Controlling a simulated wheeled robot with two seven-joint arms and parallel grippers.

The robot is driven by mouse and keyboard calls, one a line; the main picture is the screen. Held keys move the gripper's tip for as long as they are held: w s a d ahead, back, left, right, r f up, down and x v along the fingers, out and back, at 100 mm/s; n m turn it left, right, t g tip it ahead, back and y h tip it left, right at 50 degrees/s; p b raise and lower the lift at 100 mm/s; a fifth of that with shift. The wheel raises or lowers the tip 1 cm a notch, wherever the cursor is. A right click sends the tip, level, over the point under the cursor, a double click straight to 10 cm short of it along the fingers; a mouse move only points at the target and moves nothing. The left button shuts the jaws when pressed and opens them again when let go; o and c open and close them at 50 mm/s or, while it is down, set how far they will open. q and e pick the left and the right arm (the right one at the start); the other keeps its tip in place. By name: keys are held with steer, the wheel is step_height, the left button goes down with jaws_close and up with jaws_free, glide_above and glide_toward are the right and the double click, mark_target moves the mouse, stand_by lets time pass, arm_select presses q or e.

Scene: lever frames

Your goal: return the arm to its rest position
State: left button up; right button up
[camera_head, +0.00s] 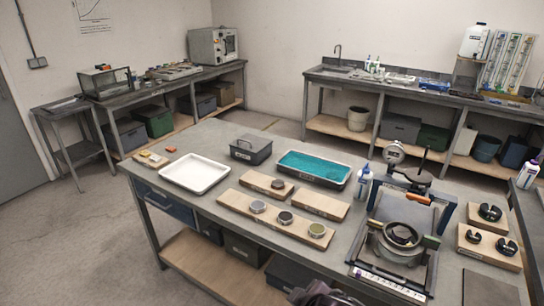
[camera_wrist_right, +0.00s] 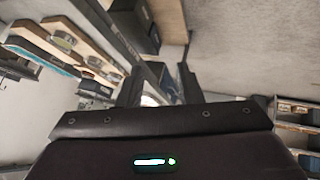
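In the right wrist view my right gripper (camera_wrist_right: 160,78) shows two dark fingers standing apart with a gap between them. Nothing is held in the gap. It is in front of the bench's side, with the bench top and its wooden boards at the left of that view and floor at the right. In the head view a dark part of mine (camera_head: 325,294) shows at the bottom edge, in front of the bench's near edge; its fingers cannot be made out. My left gripper is in neither view.
The bench holds a white tray (camera_head: 195,160), a teal-filled tray (camera_head: 314,158), a grey box (camera_head: 251,139), wooden boards (camera_head: 322,205) with small round pieces, and a lever frame (camera_head: 376,260) at the right. Side benches line the walls. Open floor lies at the left.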

steer(key=s+d+f+m+g+h, duration=0.3)
steer(key=s+d+m, duration=0.5)
steer(key=s+d, duration=0.65)
step_height(320, 180, down, 29)
steer(key=s+g+b, duration=0.2)
steer(key=s+d+f+g+b, duration=0.1)
steer(key=s+d+f+b, duration=0.1)
steer(key=s+f, duration=1.7)
steer(key=shift+s+d+f, duration=0.3)
steer(key=shift+d+f, duration=0.25)
steer(key=shift+f, duration=0.4)
